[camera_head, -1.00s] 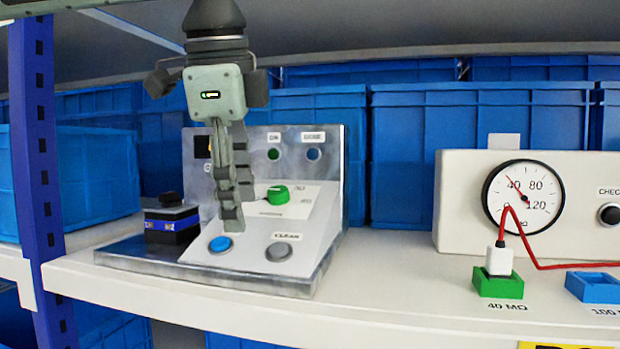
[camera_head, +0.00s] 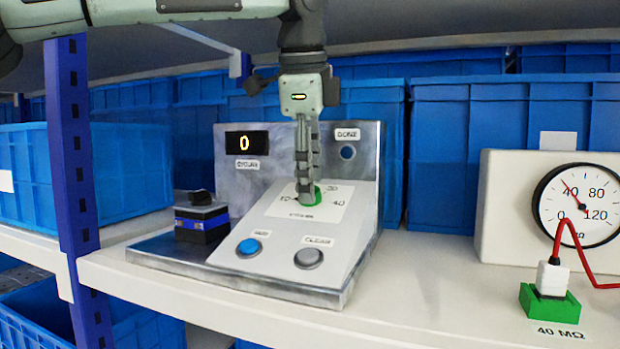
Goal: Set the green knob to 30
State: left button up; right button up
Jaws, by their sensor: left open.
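The green knob (camera_head: 312,197) sits on the sloped white panel (camera_head: 342,222) of a grey metal console, with dial numbers around it; 40 reads clearly to its right. My left gripper (camera_head: 305,196) points down right at the knob and covers much of it, so the knob's pointer is hidden. Its fingers are seen edge-on; I cannot tell whether they touch the knob. A display (camera_head: 246,142) at the upper left of the console shows 0. My right gripper is not in view.
A blue button (camera_head: 249,247) and a grey button (camera_head: 308,258) are on the lower panel. A black and blue block (camera_head: 202,218) stands at left. A blue shelf post (camera_head: 75,190) is farther left. A gauge box (camera_head: 500,205) with a red cable stands at right.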

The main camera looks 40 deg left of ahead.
pick_arm(q)
jog(key=shift+a+f, duration=0.1)
jog(key=shift+f, duration=0.45)
jog(key=c, duration=1.2)
jog(key=shift+o, duration=0.2)
